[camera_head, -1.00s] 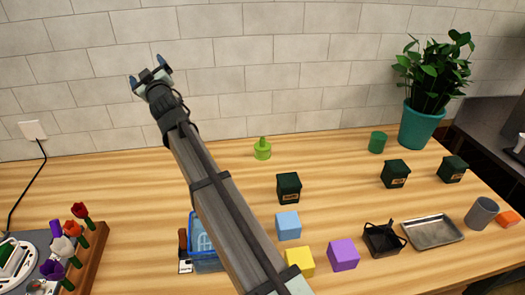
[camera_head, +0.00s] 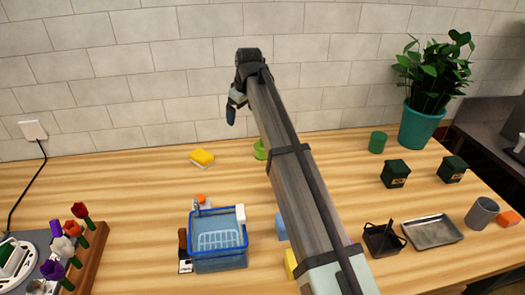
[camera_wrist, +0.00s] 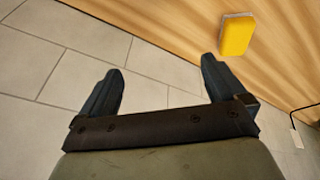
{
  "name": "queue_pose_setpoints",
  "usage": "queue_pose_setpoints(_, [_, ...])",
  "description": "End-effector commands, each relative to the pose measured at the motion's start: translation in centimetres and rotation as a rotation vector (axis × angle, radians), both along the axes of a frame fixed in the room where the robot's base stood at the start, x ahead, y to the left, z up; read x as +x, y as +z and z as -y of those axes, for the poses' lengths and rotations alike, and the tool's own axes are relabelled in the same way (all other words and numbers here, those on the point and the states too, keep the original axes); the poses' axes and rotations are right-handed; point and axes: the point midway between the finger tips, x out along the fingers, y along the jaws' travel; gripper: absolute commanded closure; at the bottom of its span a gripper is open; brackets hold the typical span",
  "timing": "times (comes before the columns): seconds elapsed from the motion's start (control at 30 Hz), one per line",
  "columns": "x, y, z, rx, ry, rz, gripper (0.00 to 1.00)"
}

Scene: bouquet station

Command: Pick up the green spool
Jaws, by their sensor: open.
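A short dark green cylinder (camera_head: 377,142), which looks like the green spool, stands upright at the back right of the table, left of the plant pot. My gripper (camera_head: 232,108) is high near the back wall, well to the left of the cylinder and pointing down. In the wrist view my gripper (camera_wrist: 160,82) has its two fingers wide apart with nothing between them. The cylinder is not in the wrist view. A light green object (camera_head: 260,150) is partly hidden behind my arm.
A yellow sponge (camera_head: 202,158) lies at the back, also in the wrist view (camera_wrist: 237,35). A blue basin (camera_head: 218,262) and flower rack (camera_head: 88,262) stand in front. Dark green boxes (camera_head: 395,174), a metal tray (camera_head: 432,232) and a potted plant (camera_head: 420,127) are on the right.

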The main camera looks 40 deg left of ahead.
Motion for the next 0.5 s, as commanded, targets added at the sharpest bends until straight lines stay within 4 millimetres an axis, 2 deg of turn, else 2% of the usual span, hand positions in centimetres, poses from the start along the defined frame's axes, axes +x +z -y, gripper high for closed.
queue_pose_setpoints(0.03, [1.3,-0.2,1.8,-0.039,0.002,-0.036,0.02])
queue_pose_setpoints(0.1, [2.4,-0.4,3.9,-0.085,0.011,-0.075,0.02])
queue_pose_setpoints(0.2, [3.3,-0.6,6.0,-0.129,0.021,-0.116,0.02])
queue_pose_setpoints(0.33, [3.8,-0.8,7.3,-0.155,0.028,-0.142,0.02])
queue_pose_setpoints(0.5, [3.9,-1.9,7.4,-0.161,0.030,-0.147,0.02])
